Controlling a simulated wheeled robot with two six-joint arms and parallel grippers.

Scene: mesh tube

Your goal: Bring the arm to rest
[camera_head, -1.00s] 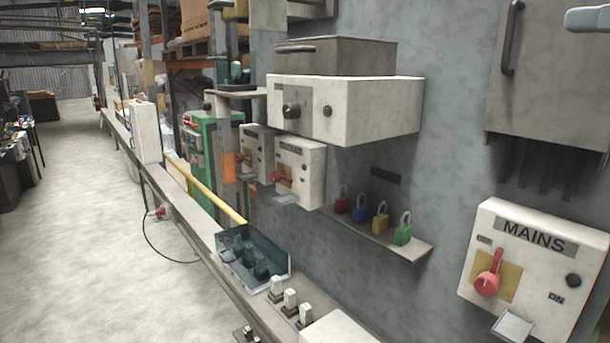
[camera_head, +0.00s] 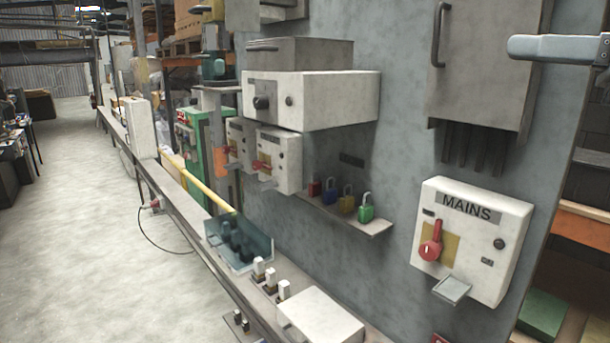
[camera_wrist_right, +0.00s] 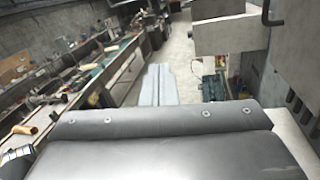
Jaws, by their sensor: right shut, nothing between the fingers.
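My right gripper (camera_head: 516,47) comes in from the right edge of the head view, high in front of the grey wall. It is shut and empty, pointing left, and appears clear of the wall and boxes. In the right wrist view its two pale fingers (camera_wrist_right: 160,84) lie side by side, with nothing between them. My left gripper is in neither view. The white MAINS box (camera_head: 470,240), with a red handle (camera_head: 431,243), is on the wall below my right gripper in the head view.
A grey cabinet (camera_head: 480,70) hangs left of the gripper. A small shelf (camera_head: 372,229) holds several coloured padlocks. A long bench with an open grey-blue tray (camera_head: 250,250) and a white box (camera_head: 322,318) runs along the wall. The floor (camera_head: 80,230) at left is open.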

